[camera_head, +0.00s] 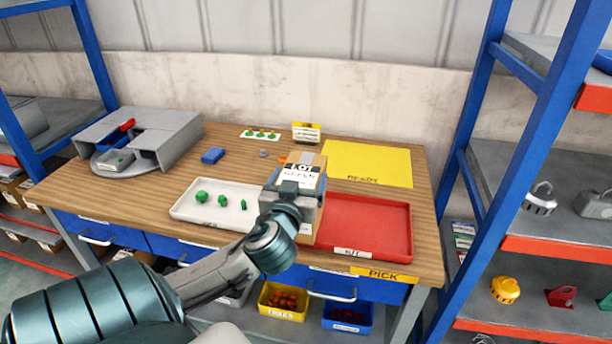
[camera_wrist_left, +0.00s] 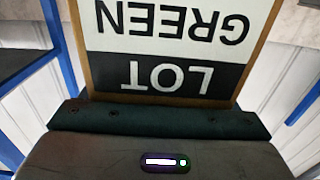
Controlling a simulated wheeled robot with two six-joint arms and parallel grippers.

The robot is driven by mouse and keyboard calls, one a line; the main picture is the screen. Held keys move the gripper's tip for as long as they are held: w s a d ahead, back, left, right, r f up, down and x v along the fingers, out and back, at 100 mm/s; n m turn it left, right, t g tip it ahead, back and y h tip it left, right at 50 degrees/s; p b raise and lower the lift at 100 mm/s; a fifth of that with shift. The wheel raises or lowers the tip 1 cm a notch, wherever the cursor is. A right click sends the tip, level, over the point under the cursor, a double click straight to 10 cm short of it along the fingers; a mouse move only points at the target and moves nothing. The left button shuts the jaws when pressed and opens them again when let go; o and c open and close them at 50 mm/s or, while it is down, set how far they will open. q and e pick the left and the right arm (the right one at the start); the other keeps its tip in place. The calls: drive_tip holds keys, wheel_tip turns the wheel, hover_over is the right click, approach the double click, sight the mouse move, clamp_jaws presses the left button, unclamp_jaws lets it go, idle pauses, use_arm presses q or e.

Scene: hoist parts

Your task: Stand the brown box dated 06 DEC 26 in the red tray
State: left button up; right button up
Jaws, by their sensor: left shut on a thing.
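My left gripper (camera_head: 292,192) is shut on a brown box (camera_head: 307,160) and holds it at the left end of the red tray (camera_head: 382,205). The box's white label has a black band reading LOT. In the left wrist view the label on the brown box (camera_wrist_left: 170,45) reads LOT GREEN, upside down. I cannot read a date on it. The gripper and wrist hide part of the box, and I cannot tell whether its bottom touches anything. The visible floor of the red tray is empty. My right gripper is not in view.
A white tray (camera_head: 182,210) with green parts stands left of the red tray. A yellow READY mat (camera_head: 375,165) lies clear behind it. A grey housing (camera_head: 170,135), a blue block (camera_head: 212,155) and a small yellow-topped holder (camera_head: 306,132) stand further back on the wooden table.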

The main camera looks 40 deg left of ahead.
use_arm(q)
drive_tip(key=shift+w+d, duration=0.3)
drive_tip(key=shift+w, duration=0.3)
drive_tip(key=shift+w+d, duration=0.25)
drive_tip(key=shift+w, duration=0.3)
drive_tip(key=w+d+f+p, duration=0.4)
drive_tip(key=w+d, duration=0.3)
drive_tip(key=w, duration=0.2)
drive_tip(key=shift+w+f, duration=0.35)
drive_tip(key=shift+w, duration=0.05)
drive_tip(key=o, duration=1.9)
drive_tip(key=shift+d+f, duration=0.1)
drive_tip(key=shift+f, duration=0.05)
drive_tip(key=shift+o, duration=0.3)
drive_tip(key=shift+s, duration=0.1)
